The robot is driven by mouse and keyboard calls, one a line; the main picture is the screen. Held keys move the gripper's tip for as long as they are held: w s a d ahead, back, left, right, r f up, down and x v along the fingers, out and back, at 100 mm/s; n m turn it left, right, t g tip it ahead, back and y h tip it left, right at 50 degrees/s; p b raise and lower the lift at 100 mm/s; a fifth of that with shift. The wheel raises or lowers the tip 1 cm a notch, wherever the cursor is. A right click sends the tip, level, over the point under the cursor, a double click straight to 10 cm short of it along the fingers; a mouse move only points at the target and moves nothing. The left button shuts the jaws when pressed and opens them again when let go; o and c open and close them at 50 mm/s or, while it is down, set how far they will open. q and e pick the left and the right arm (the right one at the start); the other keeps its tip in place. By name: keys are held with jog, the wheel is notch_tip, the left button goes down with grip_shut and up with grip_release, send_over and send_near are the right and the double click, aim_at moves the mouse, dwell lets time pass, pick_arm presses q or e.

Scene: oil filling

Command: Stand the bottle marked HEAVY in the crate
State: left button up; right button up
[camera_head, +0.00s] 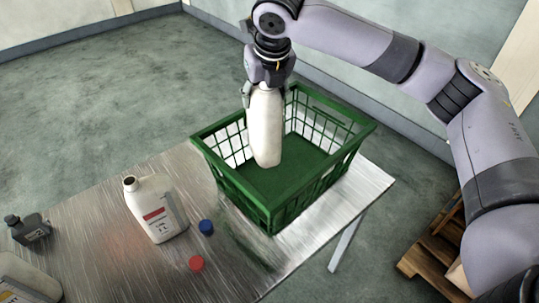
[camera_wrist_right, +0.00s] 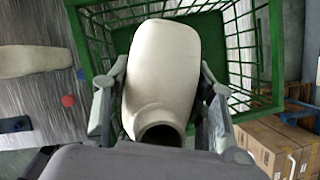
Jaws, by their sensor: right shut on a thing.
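My right gripper (camera_head: 265,92) is shut on a cream-white bottle (camera_head: 266,130), near its neck end. The bottle hangs roughly upright over the green crate (camera_head: 262,207), its lower end within the crate's outline; whether it touches the crate floor I cannot tell. In the right wrist view the bottle (camera_wrist_right: 165,65) sits between the two fingers with its dark open mouth toward the camera. No HEAVY marking is readable on the side that shows. The crate looks otherwise empty. My left gripper is not in view.
On the metal table (camera_head: 110,250) stand a white jug with a red label (camera_head: 155,210), a dark bottle (camera_head: 30,230) and a pale container (camera_head: 25,280). A blue cap (camera_head: 206,227) and a red cap (camera_head: 196,263) lie near the crate. A wooden pallet (camera_head: 437,245) is at lower right.

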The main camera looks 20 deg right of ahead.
aim_at(272, 120)
notch_tip(272, 120, down, 11)
jog(key=shift+f+p, duration=0.1)
jog(key=shift+p, duration=0.35)
jog(key=shift+d+f, duration=0.1)
jog(key=shift+f, duration=2.15)
jog(key=shift+s+p, duration=0.1)
jog(key=shift+p, duration=0.2)
jog(key=o, duration=1.4)
jog(key=shift+o, duration=0.2)
jog(key=shift+r, duration=0.1)
jog(key=b+v, duration=0.1)
jog(key=v, duration=1.1)
